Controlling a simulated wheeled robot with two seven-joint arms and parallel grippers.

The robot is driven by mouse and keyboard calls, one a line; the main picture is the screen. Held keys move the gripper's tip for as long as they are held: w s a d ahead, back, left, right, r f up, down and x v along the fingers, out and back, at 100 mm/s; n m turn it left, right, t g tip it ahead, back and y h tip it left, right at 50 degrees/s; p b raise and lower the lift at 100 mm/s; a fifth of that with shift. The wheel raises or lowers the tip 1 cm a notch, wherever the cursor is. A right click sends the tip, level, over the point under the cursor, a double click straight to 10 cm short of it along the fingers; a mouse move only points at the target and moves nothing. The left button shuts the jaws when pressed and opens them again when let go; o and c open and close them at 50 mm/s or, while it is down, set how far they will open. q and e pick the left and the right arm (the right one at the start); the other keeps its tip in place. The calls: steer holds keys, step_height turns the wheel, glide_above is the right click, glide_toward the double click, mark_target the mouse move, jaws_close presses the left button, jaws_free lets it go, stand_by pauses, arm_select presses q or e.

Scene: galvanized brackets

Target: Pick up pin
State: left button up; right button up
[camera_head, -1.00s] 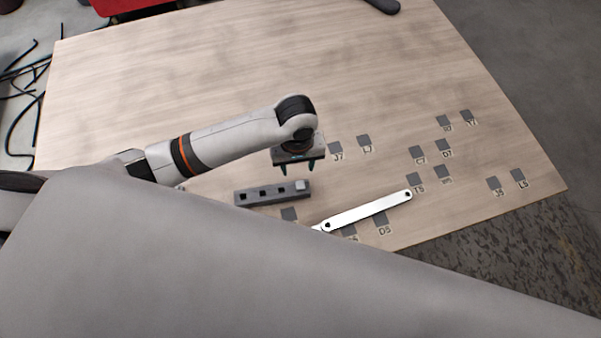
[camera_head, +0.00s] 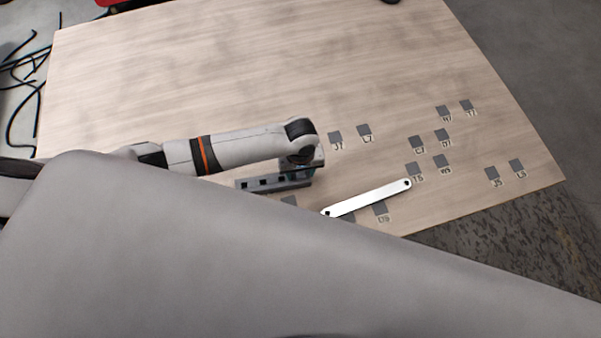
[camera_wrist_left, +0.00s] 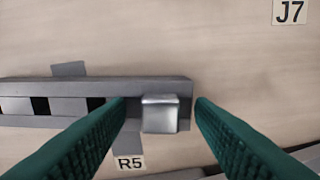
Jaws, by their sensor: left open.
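The pin (camera_wrist_left: 160,113) is a shiny silver square-headed piece in the end socket of a grey rack (camera_wrist_left: 60,88). The rack (camera_head: 258,184) also lies on the table in the head view, where my left gripper (camera_head: 302,172) covers its right end and hides the pin. In the left wrist view, the open green fingers of my left gripper (camera_wrist_left: 160,104) stand on either side of the pin, with a gap on each side. My right gripper is not in view.
A flat silver bar (camera_head: 368,198) with end holes lies right of the rack. Labelled dark squares, such as J7 (camera_head: 335,138), dot the table (camera_head: 200,80). The table's back is clear. A large grey surface blocks the front of the head view.

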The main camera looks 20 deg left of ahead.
arm_select(q)
steer(key=shift+c, duration=0.3)
jaws_close()
steer(key=shift+r, duration=0.1)
step_height(320, 180, up, 10)
step_height(320, 180, up, 11)
steer(key=m, duration=0.3)
glide_above(300, 173)
steer(key=a, duration=0.4)
steer(key=s+a+r+m, duration=0.2)
steer(key=a+r, duration=0.1)
steer(key=r, duration=0.4)
steer(key=shift+s+r+m, duration=0.15)
steer(key=shift+s+m, duration=0.15)
steer(key=shift+a, duration=0.1)
